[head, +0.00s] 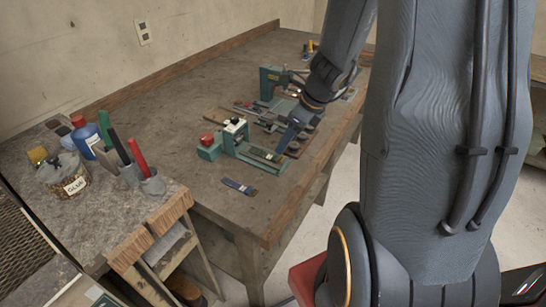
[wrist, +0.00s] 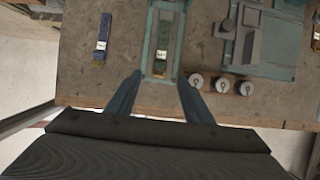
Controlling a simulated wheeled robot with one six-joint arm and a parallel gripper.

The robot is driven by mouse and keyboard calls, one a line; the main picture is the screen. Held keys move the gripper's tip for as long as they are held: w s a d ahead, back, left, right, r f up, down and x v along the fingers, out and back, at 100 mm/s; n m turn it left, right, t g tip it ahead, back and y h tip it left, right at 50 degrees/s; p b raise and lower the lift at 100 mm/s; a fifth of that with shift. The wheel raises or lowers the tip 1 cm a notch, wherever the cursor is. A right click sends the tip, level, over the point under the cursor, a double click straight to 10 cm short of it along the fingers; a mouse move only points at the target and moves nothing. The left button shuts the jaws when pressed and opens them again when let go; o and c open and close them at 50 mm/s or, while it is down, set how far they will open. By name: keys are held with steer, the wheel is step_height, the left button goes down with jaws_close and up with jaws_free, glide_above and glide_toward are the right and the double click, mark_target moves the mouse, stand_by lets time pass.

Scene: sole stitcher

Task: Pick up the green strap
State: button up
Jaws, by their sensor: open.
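The green strap (wrist: 161,66), with a pale label, lies in the long channel of a teal fixture (wrist: 149,50) in the wrist view. In the head view the fixture (head: 208,152) stands on the workbench, with the strap (head: 263,154) lying in its right part. My gripper (wrist: 160,82) is open and empty. In the wrist view its two fingers point towards the strap's near end, one to each side of it. In the head view my gripper (head: 286,143) is over the bench just right of the fixture and partly hides what is behind it. I cannot tell its exact height.
A blue strap (wrist: 102,38) lies on the bench left of the fixture. Several round pale-topped pieces (wrist: 196,81) in a wooden holder sit close on the right. A teal machine (head: 270,83) stands farther back. A glue jar (head: 66,176) and tools are on a side table.

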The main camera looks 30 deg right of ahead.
mark_target(277, 157)
steer(key=x, duration=0.7)
steer(key=shift+w+f+b, duration=0.1)
steer(key=shift+f+b, duration=0.05)
steer(key=shift+b, duration=0.25)
steer(key=shift+c, duration=0.4)
steer(key=c, duration=1)
